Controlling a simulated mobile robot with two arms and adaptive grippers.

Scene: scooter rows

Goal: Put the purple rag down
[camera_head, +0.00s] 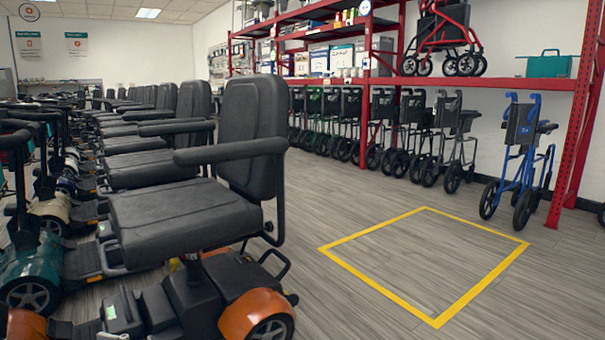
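No purple rag shows in the head view. Neither of my grippers is in the picture, so I cannot see what they hold. The nearest scooter (185,209) has a black padded seat, black armrests and orange wheel covers, and its seat looks bare.
A yellow-outlined square (425,262) on the grey wood floor is empty. Scooters stand in a row at the left (50,220). A red shelf rack (480,84) runs along the back right, with several rollators below it and a blue rollator (520,155) at its right end.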

